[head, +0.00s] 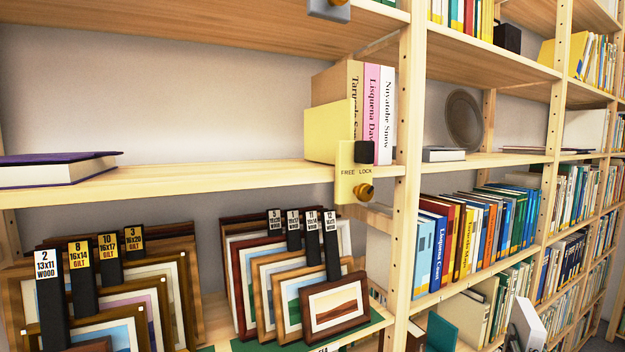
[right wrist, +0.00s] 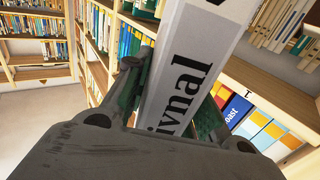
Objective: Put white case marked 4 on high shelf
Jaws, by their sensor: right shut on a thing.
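A white case (head: 530,322) with a dark mark on its edge shows at the bottom right of the head view, tilted. In the right wrist view the white case (right wrist: 180,75) fills the middle, with large black letters ending in "ivnal"; no 4 can be read. My right gripper (right wrist: 168,100) is shut on it, a finger on each side; only a dark bit of the gripper shows in the head view (head: 514,340). An upper shelf board (head: 230,176) crosses the head view, and a higher board (head: 180,30) runs along the top. My left gripper is not in view.
Three upright books (head: 371,110) and a yellow block (head: 328,132) stand at the upper shelf's right end. A purple-topped book (head: 60,168) lies at its left; the middle is bare. A post (head: 409,170) and a FREE/LOCK plate (head: 356,180) stand right. Framed prints (head: 335,303) fill below.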

